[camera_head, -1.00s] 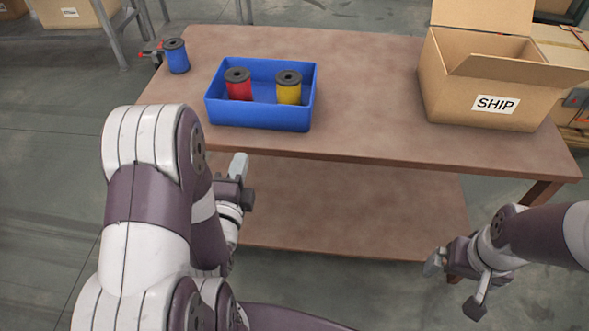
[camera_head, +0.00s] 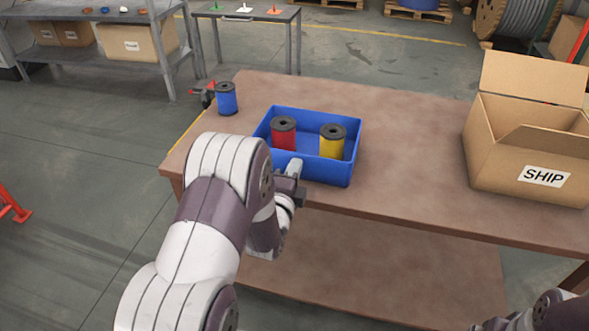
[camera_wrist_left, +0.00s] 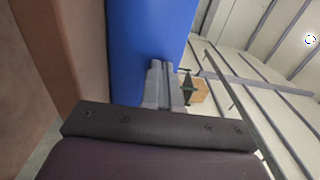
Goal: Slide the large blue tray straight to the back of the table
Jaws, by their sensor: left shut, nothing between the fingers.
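The large blue tray (camera_head: 325,172) sits on the brown table (camera_head: 415,165), near its front edge in the left part. It holds a red spool (camera_head: 284,135) and a yellow spool (camera_head: 332,143), both upright. My left gripper (camera_head: 295,168) is shut and empty at the tray's front wall. In the left wrist view the closed fingertips (camera_wrist_left: 164,70) point at the blue wall (camera_wrist_left: 150,30) and overlap it; I cannot tell for certain whether they touch. My right gripper shows only partly at the bottom right edge, and its fingers are not clear.
A blue spool (camera_head: 227,99) stands on the table left of the tray, beside a small dark and red tool (camera_head: 204,95). An open cardboard box (camera_head: 530,150) marked SHIP stands at the right. The tabletop behind the tray is clear.

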